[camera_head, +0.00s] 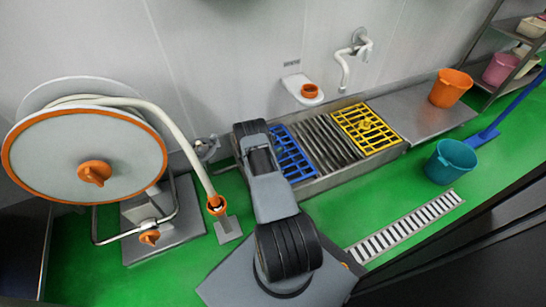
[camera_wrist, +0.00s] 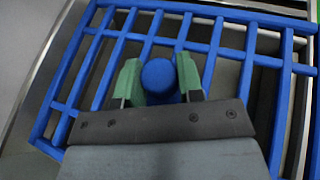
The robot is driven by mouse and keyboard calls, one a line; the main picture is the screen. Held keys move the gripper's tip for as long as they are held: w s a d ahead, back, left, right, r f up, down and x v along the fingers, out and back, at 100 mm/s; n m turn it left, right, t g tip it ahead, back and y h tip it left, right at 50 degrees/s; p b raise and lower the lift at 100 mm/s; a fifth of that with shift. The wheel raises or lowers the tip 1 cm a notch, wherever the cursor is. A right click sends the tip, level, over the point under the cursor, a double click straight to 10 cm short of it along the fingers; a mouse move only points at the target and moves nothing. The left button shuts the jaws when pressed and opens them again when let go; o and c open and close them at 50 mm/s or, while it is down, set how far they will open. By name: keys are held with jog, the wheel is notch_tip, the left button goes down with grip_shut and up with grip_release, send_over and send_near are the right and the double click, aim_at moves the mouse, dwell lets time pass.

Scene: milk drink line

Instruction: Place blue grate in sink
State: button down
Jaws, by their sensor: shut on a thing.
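The blue grate (camera_head: 289,154) lies at the left end of the metal sink (camera_head: 322,186), partly hidden behind my arm in the head view. In the wrist view the blue grate (camera_wrist: 228,50) fills most of the picture, with a round blue knob (camera_wrist: 159,77) on it. My gripper (camera_wrist: 159,80) has its green fingers on both sides of this knob and is shut on it. The grate looks slightly turned against the sink edge in the wrist view. I cannot tell whether it rests fully on the sink.
A yellow grate (camera_head: 368,130) lies at the sink's right end, with grey slats (camera_head: 325,142) between. An orange bucket (camera_head: 450,87) stands on the metal counter (camera_head: 415,118). A teal bucket (camera_head: 450,162) and a drain strip (camera_head: 405,227) are on the green floor. A hose reel (camera_head: 85,155) stands left.

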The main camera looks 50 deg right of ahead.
jog(key=shift+w+f, duration=0.2)
jog(key=shift+w+a+f+b, duration=0.15)
jog(key=shift+f+b, duration=0.35)
jog(key=shift+f, duration=0.45)
jog(key=shift+w+f+b, duration=0.15)
jog(key=shift+f+b, duration=0.35)
jog(key=shift+f, duration=0.4)
jog(key=shift+f, duration=0.15)
jog(key=c, duration=0.8)
grip_release()
jog(key=shift+o, duration=0.2)
